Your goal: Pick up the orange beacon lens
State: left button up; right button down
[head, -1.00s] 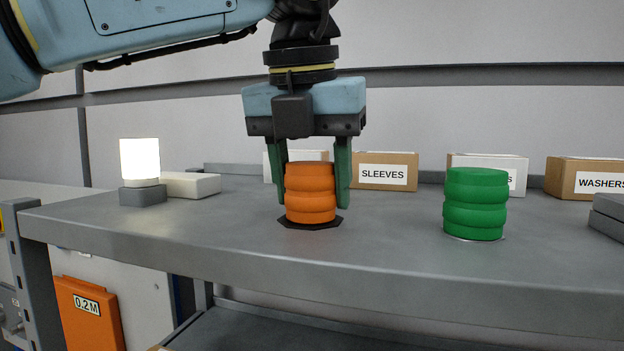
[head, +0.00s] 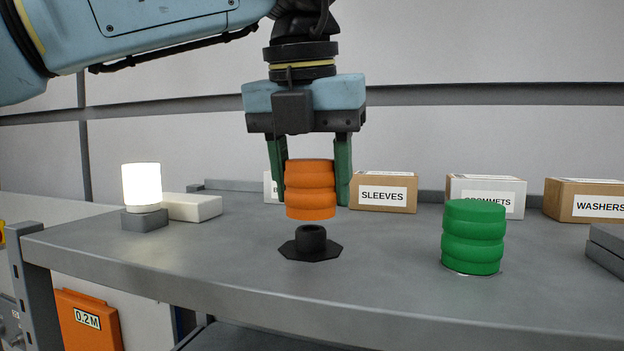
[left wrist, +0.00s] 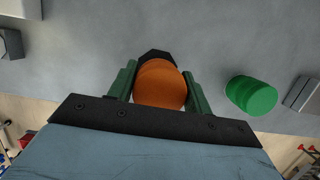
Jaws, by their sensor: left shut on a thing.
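The orange beacon lens (head: 310,190) is a ribbed cylinder held upright between the green fingers of my left gripper (head: 310,178). The gripper is shut on it. The lens hangs just above a black base (head: 311,244) with a round post, and a gap shows between them in the head view. In the left wrist view the lens (left wrist: 159,84) sits between both fingers, with part of the dark base (left wrist: 156,56) showing beyond it. My right gripper is not in view.
A green ribbed lens (head: 473,236) stands to the right on the grey shelf (head: 380,265). A lit white lamp (head: 142,187) and a white block (head: 192,207) stand left. Boxes labelled SLEEVES (head: 383,192) and WASHERS (head: 590,201) line the back. The front edge is close.

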pick_arm(q)
jog(key=shift+r, duration=2)
